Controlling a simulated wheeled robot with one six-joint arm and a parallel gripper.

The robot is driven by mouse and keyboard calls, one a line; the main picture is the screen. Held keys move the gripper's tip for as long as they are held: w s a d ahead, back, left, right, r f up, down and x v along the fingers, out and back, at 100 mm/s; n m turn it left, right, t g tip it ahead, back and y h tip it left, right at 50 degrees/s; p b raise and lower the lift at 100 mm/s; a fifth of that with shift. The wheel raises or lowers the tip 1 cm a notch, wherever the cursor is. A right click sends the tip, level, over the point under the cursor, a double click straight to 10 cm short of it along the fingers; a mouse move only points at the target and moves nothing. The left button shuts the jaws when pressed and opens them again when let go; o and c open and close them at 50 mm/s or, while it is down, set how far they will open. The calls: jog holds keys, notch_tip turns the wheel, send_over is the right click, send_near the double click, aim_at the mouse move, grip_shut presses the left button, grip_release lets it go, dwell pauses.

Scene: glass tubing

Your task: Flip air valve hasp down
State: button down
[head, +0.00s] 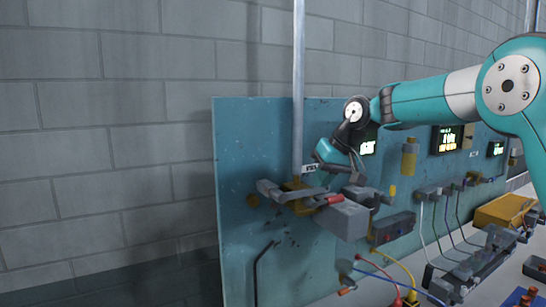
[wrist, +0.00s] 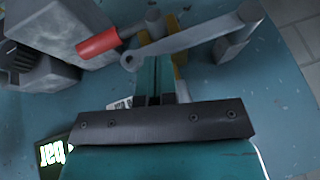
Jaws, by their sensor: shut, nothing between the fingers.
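The air valve has a yellow body (head: 296,205) at the foot of a grey vertical pipe, below a small AIR label (head: 309,168). Its grey hasp (head: 292,194) is a bar lying roughly level across the front of the valve. In the wrist view the hasp (wrist: 200,38) runs from a post at upper right to a ringed end near my fingers. A red handle (head: 333,199) sticks out beside it, also in the wrist view (wrist: 98,43). My gripper (head: 326,168) is shut and empty, just above the valve. Its narrow fingers (wrist: 160,72) lie close to the hasp; contact is unclear.
A grey box (head: 345,221) stands out from the teal panel (head: 237,150) right of the valve. A lit gauge display (head: 368,147) is near my wrist. Cables, more fittings and a yellow case (head: 503,211) are to the right. Left of the panel is bare block wall.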

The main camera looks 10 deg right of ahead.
jog(key=shift+d+f, duration=0.15)
jog(key=shift+f, duration=0.45)
jog(key=shift+f, duration=0.25)
jog(key=s+d+r+p, duration=0.1)
jog(key=s+d+r, duration=0.1)
jog(key=d+r, duration=0.6)
jog(key=shift+d+r+p, duration=0.2)
jog(key=shift+d+p, duration=0.15)
jog(key=shift+d, duration=0.45)
